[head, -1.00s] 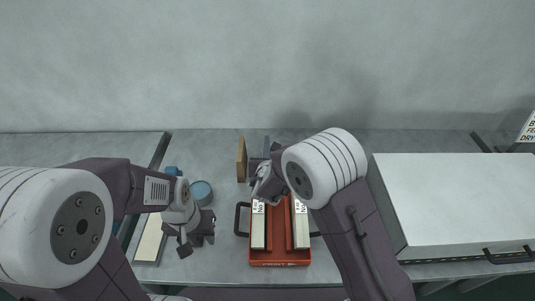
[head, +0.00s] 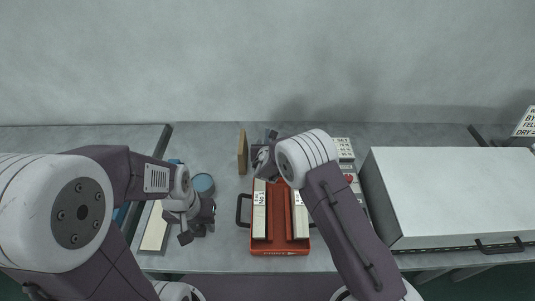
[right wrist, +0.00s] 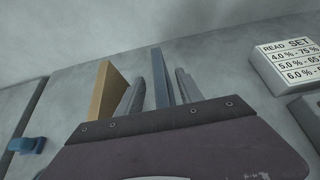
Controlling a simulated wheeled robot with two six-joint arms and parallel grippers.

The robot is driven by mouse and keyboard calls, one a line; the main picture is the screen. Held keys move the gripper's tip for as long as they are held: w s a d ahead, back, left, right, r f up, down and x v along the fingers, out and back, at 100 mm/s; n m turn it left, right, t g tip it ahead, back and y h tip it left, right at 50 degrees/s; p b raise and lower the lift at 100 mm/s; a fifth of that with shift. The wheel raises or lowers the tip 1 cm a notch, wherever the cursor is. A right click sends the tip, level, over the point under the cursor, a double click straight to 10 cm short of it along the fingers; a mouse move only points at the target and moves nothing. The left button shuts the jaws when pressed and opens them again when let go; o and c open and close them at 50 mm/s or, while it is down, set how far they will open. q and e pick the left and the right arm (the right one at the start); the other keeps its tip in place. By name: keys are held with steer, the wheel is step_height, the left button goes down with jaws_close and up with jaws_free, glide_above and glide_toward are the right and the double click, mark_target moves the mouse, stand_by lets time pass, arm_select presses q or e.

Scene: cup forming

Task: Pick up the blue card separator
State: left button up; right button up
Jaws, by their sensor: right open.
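The blue card separator (right wrist: 162,77) stands upright in the right wrist view. It lies between the two grey fingers of my right gripper (right wrist: 160,90), which is open around it, with gaps visible on both sides. In the head view only a small part of the separator (head: 271,133) shows behind my right gripper (head: 262,158). My left gripper (head: 197,218) is low over the left of the bench, near a round blue-topped container (head: 203,184). Its fingers are too small and dark to read.
A brown upright board (right wrist: 107,88) stands just left of the separator. A red tray (head: 280,247) with two pale blocks lies in front. A labelled sign block (right wrist: 287,62) is on the right, and a large white-topped box (head: 450,190) stands further right.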

steer(key=shift+s, duration=0.1)
jaws_close()
stand_by(1.2)
